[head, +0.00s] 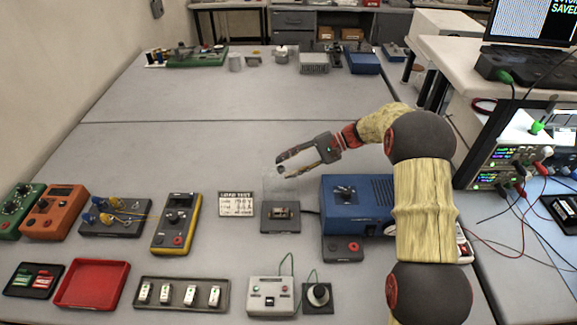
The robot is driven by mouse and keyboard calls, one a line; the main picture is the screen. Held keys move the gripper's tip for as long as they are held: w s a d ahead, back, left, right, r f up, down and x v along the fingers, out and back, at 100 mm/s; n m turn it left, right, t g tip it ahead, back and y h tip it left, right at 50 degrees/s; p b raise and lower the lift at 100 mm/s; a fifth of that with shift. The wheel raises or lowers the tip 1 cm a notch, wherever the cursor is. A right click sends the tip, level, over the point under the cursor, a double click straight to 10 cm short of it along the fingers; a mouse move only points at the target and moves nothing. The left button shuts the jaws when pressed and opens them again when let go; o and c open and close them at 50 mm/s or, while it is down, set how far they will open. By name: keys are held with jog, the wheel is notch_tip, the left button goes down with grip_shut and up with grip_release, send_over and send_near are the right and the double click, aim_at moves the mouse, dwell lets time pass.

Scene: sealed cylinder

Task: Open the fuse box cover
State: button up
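The fuse box (281,226) is a small dark base with a brass-coloured fuse part in its middle, standing on the grey bench left of the blue unit. A faint, see-through cover (280,189) shows at its back edge and looks raised upright, leaving the fuse part uncovered from above. My gripper (282,167) is above and behind the box, pointing left, with its fingertips near the top of the clear cover. A gap shows between the fingers, and nothing is seen held in them. I cannot tell whether a finger touches the cover.
A blue unit (357,190) stands right of the box, partly behind my arm. A load test card (236,204) and a yellow meter (177,223) lie to the left. A switch box (270,295) and a fuse tray (182,294) are in front.

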jog(key=shift+c, duration=1.2)
grip_shut()
